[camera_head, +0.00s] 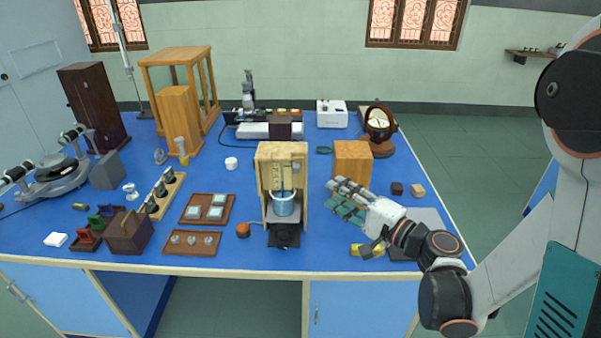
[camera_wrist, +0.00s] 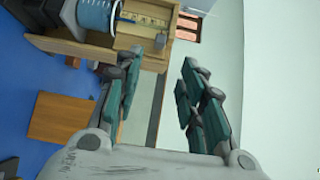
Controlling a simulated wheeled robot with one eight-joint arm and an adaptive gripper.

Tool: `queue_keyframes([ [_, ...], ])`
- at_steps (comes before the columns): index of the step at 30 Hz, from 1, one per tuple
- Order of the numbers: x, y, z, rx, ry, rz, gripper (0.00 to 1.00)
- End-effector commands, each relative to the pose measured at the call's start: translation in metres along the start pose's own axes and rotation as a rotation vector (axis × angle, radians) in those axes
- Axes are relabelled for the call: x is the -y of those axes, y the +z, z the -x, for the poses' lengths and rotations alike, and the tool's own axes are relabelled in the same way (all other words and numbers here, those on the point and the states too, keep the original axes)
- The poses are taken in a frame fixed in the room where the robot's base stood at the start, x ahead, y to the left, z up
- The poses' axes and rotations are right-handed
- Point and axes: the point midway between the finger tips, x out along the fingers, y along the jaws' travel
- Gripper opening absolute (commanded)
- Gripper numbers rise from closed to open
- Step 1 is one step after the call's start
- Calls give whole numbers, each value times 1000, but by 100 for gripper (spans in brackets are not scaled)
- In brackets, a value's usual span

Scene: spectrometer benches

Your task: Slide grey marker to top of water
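An open-fronted wooden stand (camera_head: 297,168) stands at the middle of the blue bench. A clear vessel of blue water (camera_head: 285,204) sits inside it, with a thin dark upright part above the water. My gripper (camera_head: 336,192) is open and empty, just right of the stand, pointing left. Its spread fingers also show in the wrist view (camera_wrist: 162,62).
A wooden block (camera_head: 352,161) stands behind my gripper. An orange-brown knob (camera_head: 243,230) lies left of the stand's base, near wooden trays (camera_head: 207,209). A yellow object (camera_head: 362,250) lies below my wrist, near the bench's front edge.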

Motion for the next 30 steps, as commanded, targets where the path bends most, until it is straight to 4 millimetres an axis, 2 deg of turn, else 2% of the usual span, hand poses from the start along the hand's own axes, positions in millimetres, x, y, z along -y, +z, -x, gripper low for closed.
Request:
queue_keyframes([
  [5,2,1,-19,4,-1,-1,37],
  [15,3,1,-85,3,0,0,37],
  [21,-1,1,-117,2,0,0,37],
  [25,-1,1,-130,2,0,0,37],
  [30,0,0,-136,0,0,0,37],
])
